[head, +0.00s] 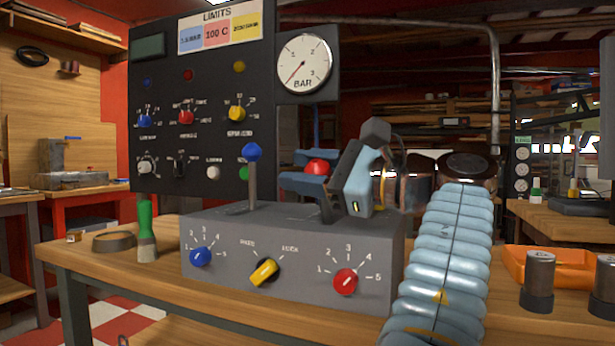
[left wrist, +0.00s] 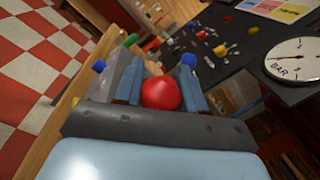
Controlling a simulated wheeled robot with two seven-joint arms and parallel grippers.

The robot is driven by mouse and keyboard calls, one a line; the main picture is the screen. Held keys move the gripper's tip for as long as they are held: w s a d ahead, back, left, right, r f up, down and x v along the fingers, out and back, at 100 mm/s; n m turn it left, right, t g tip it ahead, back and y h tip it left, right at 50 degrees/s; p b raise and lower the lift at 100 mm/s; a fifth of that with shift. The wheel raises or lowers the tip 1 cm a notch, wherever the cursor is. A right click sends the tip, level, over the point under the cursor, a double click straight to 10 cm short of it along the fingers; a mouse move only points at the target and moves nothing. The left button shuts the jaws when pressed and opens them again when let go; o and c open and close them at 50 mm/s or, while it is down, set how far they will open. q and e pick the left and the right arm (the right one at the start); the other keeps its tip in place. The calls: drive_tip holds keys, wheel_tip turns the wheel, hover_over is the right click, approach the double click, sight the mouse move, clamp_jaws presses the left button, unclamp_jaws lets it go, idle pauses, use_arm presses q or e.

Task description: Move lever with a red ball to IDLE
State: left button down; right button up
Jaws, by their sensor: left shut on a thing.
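The lever with the red ball (head: 317,167) stands on top of the grey control box (head: 215,238), on its right part. My left gripper (head: 314,178) is shut on the red ball, with a blue finger on either side of it. In the left wrist view the red ball (left wrist: 161,93) shows between the two fingers (left wrist: 161,91). The gripper hides most of the lever's rod. I cannot read an IDLE mark or tell which position the lever is at. My right gripper is not in view.
A lever with a blue ball (head: 252,153) stands upright left of my gripper. Behind is a black panel (head: 160,95) with knobs and a gauge (head: 304,61). A green-handled brush (head: 146,225) and a ring (head: 114,241) are on the bench at left; an orange tray (head: 570,265) is at right.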

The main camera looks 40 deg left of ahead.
use_arm(q)
drive_tip(key=shift+f, duration=0.25)
drive_tip(key=c, duration=0.7)
unclamp_jaws()
drive_tip(key=shift+s+r, duration=0.1)
drive_tip(key=shift+o, duration=0.2)
drive_tip(key=shift+d, duration=0.1)
drive_tip(key=w+d+f+p, duration=0.1)
drive_tip(key=d+p, duration=0.3)
drive_tip(key=d, duration=0.9)
drive_tip(key=shift+w+d, duration=0.3)
drive_tip(key=shift+w, duration=0.3)
